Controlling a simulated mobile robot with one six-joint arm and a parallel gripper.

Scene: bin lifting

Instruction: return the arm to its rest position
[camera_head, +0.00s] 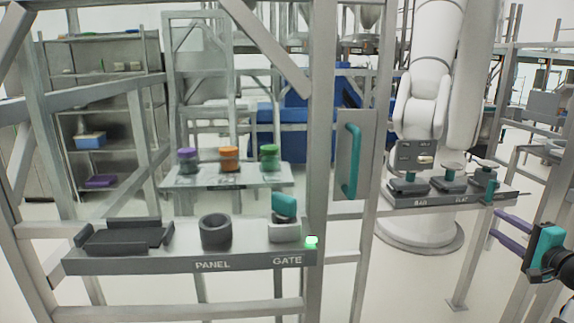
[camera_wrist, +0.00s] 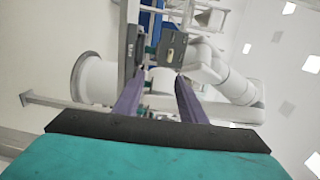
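My gripper (camera_head: 494,225) is at the right edge of the head view, with a teal and black body and two purple fingers pointing left. The fingers are apart, with no object seen held between them. In the wrist view the fingers of my gripper (camera_wrist: 160,77) also stand apart, over a teal and black body at the bottom. The gripper is to the right of and lower than the right-hand tool shelf (camera_head: 440,203) in the head view. Most of my arm is out of the picture.
A front shelf (camera_head: 150,263) marked PANEL and GATE holds a dark tray (camera_head: 125,237), a dark ring (camera_head: 216,232) and a teal lever (camera_head: 284,207), with a green light (camera_head: 312,242) beside it. A teal door handle (camera_head: 351,160) is on a frame post. Jars (camera_head: 229,159) stand behind.

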